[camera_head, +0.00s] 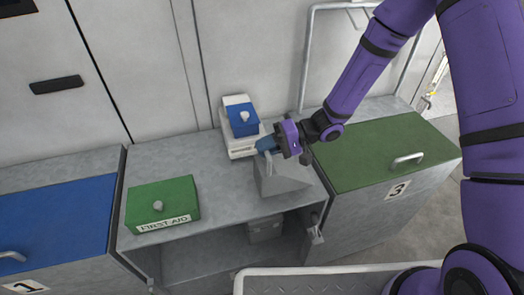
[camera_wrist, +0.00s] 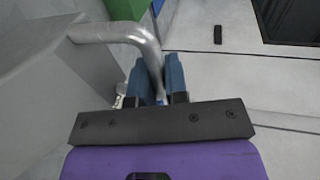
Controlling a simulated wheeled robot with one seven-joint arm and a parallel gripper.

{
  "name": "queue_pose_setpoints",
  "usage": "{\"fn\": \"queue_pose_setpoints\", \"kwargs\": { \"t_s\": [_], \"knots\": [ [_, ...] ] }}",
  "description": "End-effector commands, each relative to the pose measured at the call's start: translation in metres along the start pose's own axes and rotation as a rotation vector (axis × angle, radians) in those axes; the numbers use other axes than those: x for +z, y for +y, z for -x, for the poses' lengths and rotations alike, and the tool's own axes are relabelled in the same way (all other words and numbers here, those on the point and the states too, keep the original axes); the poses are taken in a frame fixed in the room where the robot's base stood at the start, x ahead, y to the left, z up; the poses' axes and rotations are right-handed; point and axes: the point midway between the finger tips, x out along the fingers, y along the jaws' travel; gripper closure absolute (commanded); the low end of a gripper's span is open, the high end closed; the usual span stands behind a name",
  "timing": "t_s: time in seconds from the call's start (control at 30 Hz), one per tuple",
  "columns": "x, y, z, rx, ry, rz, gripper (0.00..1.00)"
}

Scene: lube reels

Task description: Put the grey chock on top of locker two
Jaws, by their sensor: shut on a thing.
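The grey chock (camera_head: 281,178) is a wedge-like block with a bent metal bar handle, at the right part of the middle locker's grey top (camera_head: 215,165). This locker is between those marked 1 and 3; no number shows on it. My gripper (camera_head: 268,144) is shut on the chock's handle, with blue fingers on both sides of the bar. In the wrist view, the chock (camera_wrist: 60,70) fills the left side and my gripper (camera_wrist: 158,80) grips its handle. I cannot tell whether the chock's underside touches the top.
A green first-aid box (camera_head: 163,205) sits at the top's left front. A white case with a blue part (camera_head: 241,120) is behind the chock. The middle locker's front is open, with a grey box (camera_head: 265,228) inside. Locker 3's green top (camera_head: 385,145) is at the right.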

Motion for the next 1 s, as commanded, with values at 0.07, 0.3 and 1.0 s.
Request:
{"fn": "queue_pose_setpoints", "kwargs": {
  "t_s": [0.07, 0.3, 1.0],
  "knots": [
    [-0.012, 0.0, -0.002, -0.001, 0.0, 0.002, 1.0],
    [-0.024, 0.003, -0.003, -0.001, -0.001, -0.001, 1.0],
    [-0.022, 0.037, -0.011, 0.001, 0.001, -0.001, 0.6]
  ]
}}
